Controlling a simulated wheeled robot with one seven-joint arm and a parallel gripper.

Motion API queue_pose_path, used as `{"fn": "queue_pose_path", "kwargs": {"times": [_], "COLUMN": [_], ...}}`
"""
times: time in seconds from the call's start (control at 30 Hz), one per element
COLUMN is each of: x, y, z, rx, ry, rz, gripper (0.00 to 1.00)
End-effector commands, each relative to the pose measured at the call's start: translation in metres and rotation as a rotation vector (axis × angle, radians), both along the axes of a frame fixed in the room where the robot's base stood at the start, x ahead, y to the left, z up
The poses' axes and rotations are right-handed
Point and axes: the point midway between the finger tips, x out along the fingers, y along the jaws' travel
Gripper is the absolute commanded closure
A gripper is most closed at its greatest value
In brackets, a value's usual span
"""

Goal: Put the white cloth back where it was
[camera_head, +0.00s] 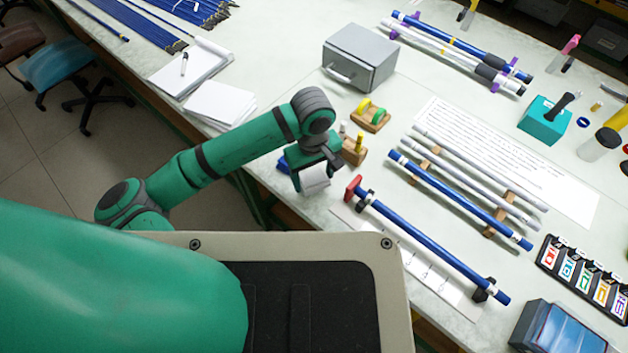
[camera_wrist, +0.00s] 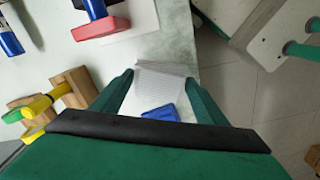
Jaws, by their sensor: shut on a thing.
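The white cloth (camera_wrist: 160,82) hangs between the two green fingers of my gripper (camera_wrist: 158,76) in the wrist view. In the head view my gripper (camera_head: 317,170) is near the table's front edge, with the cloth (camera_head: 314,180) below it. The gripper is shut on the cloth. I cannot tell whether the cloth touches the table.
A wooden block with yellow pegs (camera_head: 354,150) stands close right of my gripper. A blue rod (camera_head: 425,238) with a red end stop (camera_head: 352,188) lies on supports to the right. A grey box (camera_head: 361,56) stands farther back.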

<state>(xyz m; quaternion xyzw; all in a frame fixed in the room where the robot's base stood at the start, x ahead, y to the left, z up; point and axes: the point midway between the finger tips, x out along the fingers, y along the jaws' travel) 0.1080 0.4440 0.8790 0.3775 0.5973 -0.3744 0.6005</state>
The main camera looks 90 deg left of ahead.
Motion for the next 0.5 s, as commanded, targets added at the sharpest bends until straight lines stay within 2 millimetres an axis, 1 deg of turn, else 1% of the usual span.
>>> {"fn": "queue_pose_path", "kwargs": {"times": [0.1,0.2,0.3,0.5], "x": [0.002,0.005,0.004,0.006], "y": [0.007,0.004,0.005,0.004], "z": [-0.01,-0.026,-0.036,-0.038], "rx": [-0.001,-0.003,-0.001,0.0], "ry": [0.0,0.001,0.002,0.001], "rz": [-0.003,-0.009,-0.009,-0.012], "gripper": [0.54,0.54,0.54,0.54]}}
